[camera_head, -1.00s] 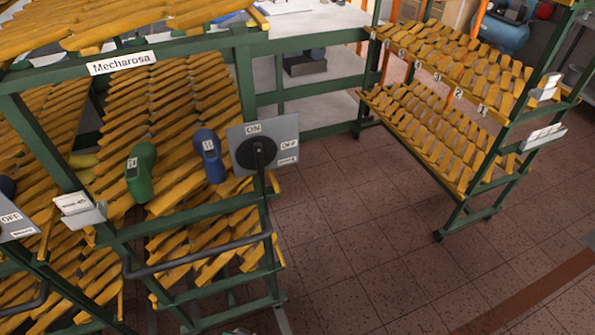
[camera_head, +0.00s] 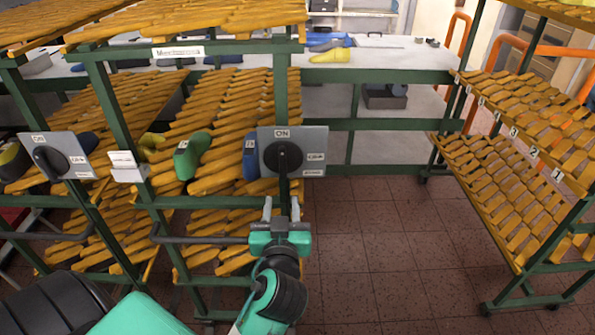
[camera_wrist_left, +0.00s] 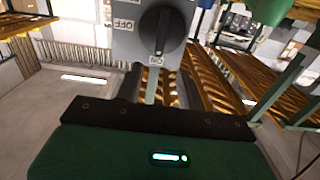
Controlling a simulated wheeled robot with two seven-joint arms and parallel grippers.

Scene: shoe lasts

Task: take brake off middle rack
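The brake switch of the middle rack is a grey plate (camera_head: 313,140) with ON and OFF labels and a black knob (camera_head: 284,158). ON is at the top and OFF at the right; the knob's grip looks upright, in line with ON. My left gripper (camera_head: 282,207) is just below the plate, its two fingers apart and pointing up, with nothing between them. In the left wrist view the knob (camera_wrist_left: 162,30) is ahead of the gripper, apart from it, and the plate (camera_wrist_left: 124,43) shows upside down. My right gripper is not in view.
The middle rack (camera_head: 280,102) holds green and blue shoe lasts on yellow slats. A dark bar handle (camera_head: 200,240) runs left of my gripper. Another rack with a similar switch plate (camera_head: 75,150) stands left, and a numbered rack (camera_head: 525,150) right. Tiled floor between is clear.

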